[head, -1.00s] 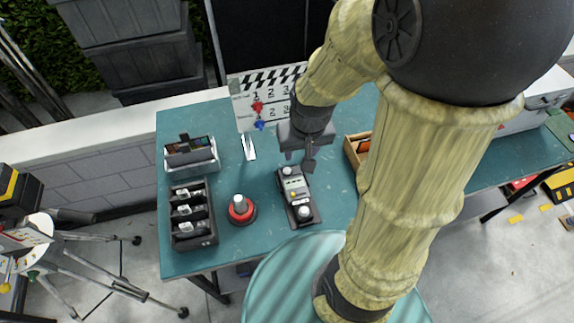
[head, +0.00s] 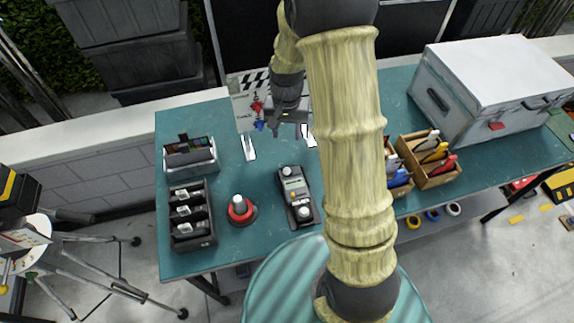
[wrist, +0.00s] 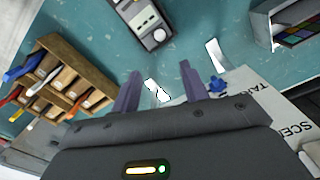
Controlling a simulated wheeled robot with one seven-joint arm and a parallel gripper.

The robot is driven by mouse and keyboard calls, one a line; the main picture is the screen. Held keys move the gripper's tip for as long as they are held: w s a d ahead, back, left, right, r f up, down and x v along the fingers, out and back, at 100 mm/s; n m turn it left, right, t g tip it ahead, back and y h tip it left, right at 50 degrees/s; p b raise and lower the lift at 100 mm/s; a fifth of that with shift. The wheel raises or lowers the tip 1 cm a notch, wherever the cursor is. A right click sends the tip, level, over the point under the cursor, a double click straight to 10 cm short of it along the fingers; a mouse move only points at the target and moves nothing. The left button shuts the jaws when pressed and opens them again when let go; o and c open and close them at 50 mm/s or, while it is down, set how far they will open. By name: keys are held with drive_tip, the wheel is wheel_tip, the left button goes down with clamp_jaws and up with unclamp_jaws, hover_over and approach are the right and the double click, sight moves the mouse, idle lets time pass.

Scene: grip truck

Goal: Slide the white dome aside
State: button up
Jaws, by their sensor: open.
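A dark handheld meter (head: 296,197) with a grey face lies on the teal table, left of my arm. A small white dome (head: 286,171) sits at its far end; a second pale round part (head: 304,213) is at its near end. In the wrist view the meter (wrist: 138,12) is at the top, with the white dome (wrist: 158,34) at its lower end. My gripper (head: 287,127) is beyond the meter, near the clapperboard, apart from the dome. In the wrist view its two fingers (wrist: 160,68) are spread, with nothing held between them.
A red-based knob (head: 240,209) and a black slotted tray (head: 192,215) stand left of the meter. Wooden boxes (head: 430,178) and a large white case (head: 496,80) are at right. Bare table surrounds the meter's far end.

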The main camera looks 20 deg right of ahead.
sight(287, 169)
wheel_tip(287, 169, down, 17)
drive_tip(key=p, duration=0.4)
drive_tip(key=shift+f, duration=0.15)
idle(0.3)
clamp_jaws()
